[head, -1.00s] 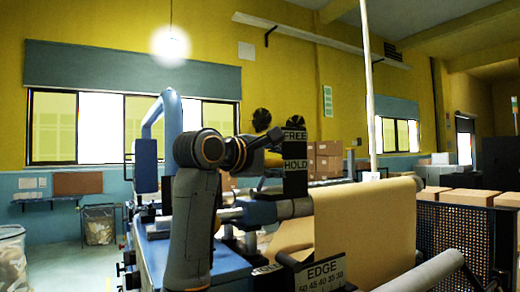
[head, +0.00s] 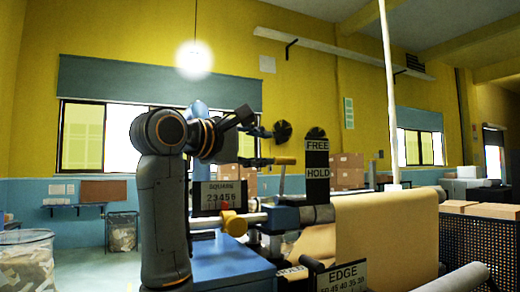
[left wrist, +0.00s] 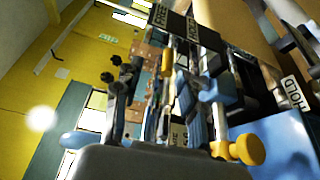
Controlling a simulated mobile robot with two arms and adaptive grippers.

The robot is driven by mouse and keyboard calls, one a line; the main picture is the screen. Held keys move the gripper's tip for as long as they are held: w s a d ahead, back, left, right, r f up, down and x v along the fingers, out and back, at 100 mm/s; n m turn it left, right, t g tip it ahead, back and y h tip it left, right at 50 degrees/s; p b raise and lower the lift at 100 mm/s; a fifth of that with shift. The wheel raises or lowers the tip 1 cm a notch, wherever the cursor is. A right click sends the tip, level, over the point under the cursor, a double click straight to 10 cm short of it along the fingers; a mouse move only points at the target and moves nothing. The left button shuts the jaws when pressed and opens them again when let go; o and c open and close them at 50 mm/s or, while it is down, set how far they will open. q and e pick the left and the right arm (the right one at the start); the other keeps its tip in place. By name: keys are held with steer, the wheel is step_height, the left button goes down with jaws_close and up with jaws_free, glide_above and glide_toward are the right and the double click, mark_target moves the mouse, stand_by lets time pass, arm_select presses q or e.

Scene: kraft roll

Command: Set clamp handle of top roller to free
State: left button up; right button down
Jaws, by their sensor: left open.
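The clamp handle (head: 285,160) has a yellow grip on a thin stem, left of the black plate (head: 317,160) marked FREE above and HOLD below. In the head view the grip is level with the gap between the two words. My left gripper (head: 265,147) is open and faces right; its lower fingertip appears close to the yellow grip. I cannot tell whether they touch. In the left wrist view a yellow grip (left wrist: 166,62) shows beyond the open fingers, near the FREE/HOLD plate (left wrist: 177,25). My right gripper is not in view.
The brown kraft roll (head: 385,235) lies right of the plate. A number panel (head: 207,197) and a yellow knob (head: 234,223) sit below my left gripper. An EDGE scale (head: 342,277) stands in front. A mesh bin (head: 25,262) stands on open floor at left.

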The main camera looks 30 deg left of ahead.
arm_select(q)
steer(key=a+v, duration=0.3)
steer(key=v, duration=1)
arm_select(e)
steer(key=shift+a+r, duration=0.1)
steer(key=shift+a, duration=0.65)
arm_select(q)
steer(key=shift+a+f, duration=0.1)
steer(key=shift+a, duration=0.05)
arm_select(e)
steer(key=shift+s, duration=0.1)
